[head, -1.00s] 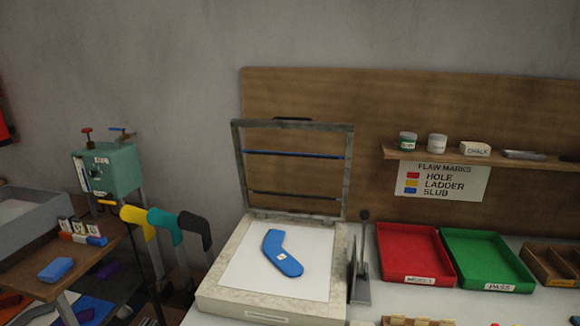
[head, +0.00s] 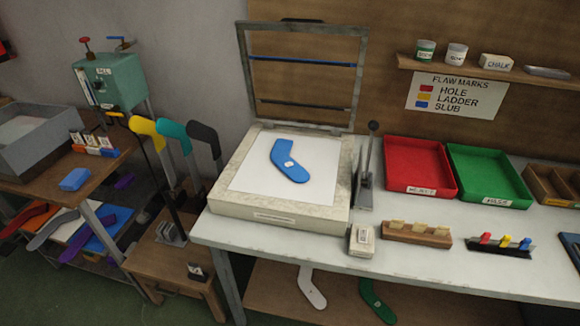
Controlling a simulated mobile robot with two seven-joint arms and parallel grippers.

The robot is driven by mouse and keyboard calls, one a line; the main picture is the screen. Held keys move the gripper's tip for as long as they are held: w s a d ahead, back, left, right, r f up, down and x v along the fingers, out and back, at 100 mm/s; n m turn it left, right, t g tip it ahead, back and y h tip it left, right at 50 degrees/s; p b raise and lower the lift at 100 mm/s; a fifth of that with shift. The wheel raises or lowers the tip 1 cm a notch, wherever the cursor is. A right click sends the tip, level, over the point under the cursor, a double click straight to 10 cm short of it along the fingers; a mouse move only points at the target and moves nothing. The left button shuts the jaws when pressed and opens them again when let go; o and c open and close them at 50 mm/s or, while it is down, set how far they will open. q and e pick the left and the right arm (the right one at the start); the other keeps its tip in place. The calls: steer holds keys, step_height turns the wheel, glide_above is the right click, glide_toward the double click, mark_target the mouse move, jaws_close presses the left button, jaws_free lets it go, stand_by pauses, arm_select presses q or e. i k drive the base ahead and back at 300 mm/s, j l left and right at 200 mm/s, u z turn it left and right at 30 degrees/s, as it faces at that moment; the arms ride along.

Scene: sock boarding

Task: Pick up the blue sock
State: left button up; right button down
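A blue sock (head: 291,161) lies flat on the white surface of a stone-coloured press bed (head: 260,207), with a small white tag on it. The press's metal frame lid (head: 304,75) stands raised behind it. Neither of my grippers shows in the head view.
A red tray (head: 419,166) and a green tray (head: 488,176) stand right of the press, past an upright lever (head: 368,165). Small blocks and racks line the table's front. Yellow, teal and black sock forms (head: 175,138) stand close at the press's left.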

mark_target(280, 153)
steer(key=z, duration=1.95)
steer(key=k+j, duration=1.2)
steer(key=j+z, duration=0.05)
steer(key=j, duration=0.1)
